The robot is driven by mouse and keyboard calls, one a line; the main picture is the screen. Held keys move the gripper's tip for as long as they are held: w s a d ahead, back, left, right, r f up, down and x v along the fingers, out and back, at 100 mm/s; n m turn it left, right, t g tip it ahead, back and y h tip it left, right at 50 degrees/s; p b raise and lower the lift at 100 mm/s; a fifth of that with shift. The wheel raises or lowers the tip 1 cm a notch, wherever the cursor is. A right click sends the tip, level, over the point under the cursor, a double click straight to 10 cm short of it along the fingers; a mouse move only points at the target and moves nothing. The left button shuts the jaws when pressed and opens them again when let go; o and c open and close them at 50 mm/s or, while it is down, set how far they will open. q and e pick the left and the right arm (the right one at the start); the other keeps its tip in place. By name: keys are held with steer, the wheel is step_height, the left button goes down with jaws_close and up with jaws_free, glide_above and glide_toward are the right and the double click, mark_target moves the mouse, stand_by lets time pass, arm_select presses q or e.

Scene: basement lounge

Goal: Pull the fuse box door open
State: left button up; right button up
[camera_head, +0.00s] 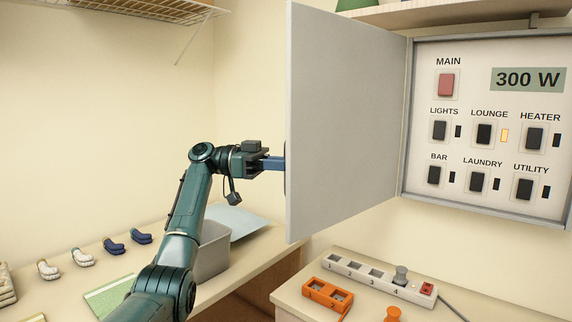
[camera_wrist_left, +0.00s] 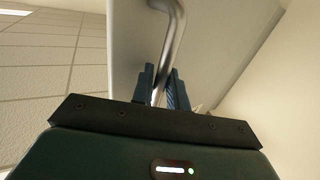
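The grey fuse box door (camera_head: 345,125) stands swung wide open on its hinge at the left side of the fuse box (camera_head: 408,150). My left gripper (camera_head: 276,163) reaches in from the left to the door's outer face; its fingertips are hidden behind the door edge in the head view. In the left wrist view, the door's metal handle (camera_wrist_left: 174,42) runs down between the two blue fingers of my left gripper (camera_wrist_left: 162,85), which are close on either side of it. My right gripper is not in view.
The fuse box panel shows labelled switches and a 300 W display (camera_head: 528,79). Below stand a white power strip (camera_head: 372,277) and an orange block (camera_head: 327,294). A grey bin (camera_head: 212,252) and several gloves lie on the left bench. A wire shelf (camera_head: 165,10) hangs upper left.

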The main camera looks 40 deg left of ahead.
arm_select(q)
steer(key=shift+o, duration=1.4)
steer(key=shift+d, duration=0.1)
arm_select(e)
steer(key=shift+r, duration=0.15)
arm_select(q)
steer(key=v, duration=1.3)
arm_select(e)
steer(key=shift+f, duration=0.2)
arm_select(q)
steer(key=shift+f, duration=0.1)
